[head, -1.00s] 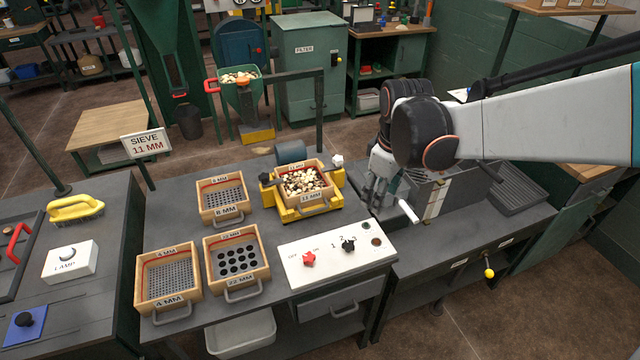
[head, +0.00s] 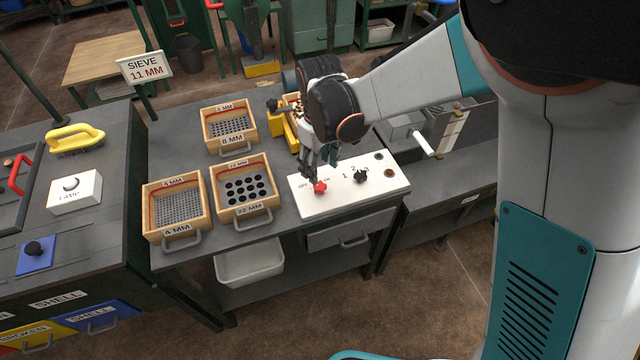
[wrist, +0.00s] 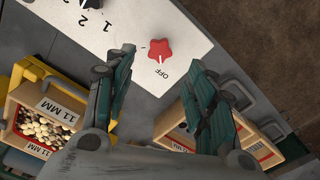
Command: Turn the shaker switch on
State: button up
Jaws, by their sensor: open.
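The shaker's white control panel (head: 340,198) lies on the grey bench. Its red star-shaped switch (head: 320,187) is near the OFF label, and a black knob (head: 361,176) with numbers is to its right. In the wrist view the red switch (wrist: 160,50) shows with its white mark pointing toward OFF. My gripper (head: 322,168) is over the panel, just above and behind the red switch. In the wrist view my gripper (wrist: 160,75) has its two fingers wide apart, with the switch between and beyond the tips. It is open and holds nothing; whether it touches the switch I cannot tell.
The yellow shaker (head: 281,128) with the 11 mm sieve (wrist: 40,125) of nuts is behind my gripper, partly hidden. Sieve trays (head: 246,203) stand left of the panel. The bench front near the panel is clear.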

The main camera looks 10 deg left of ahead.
aim_at(320, 186)
notch_tip(320, 186, down, 8)
jog(key=shift+r+b, duration=0.2)
jog(key=shift+b, duration=0.8)
jog(key=c, duration=1.1)
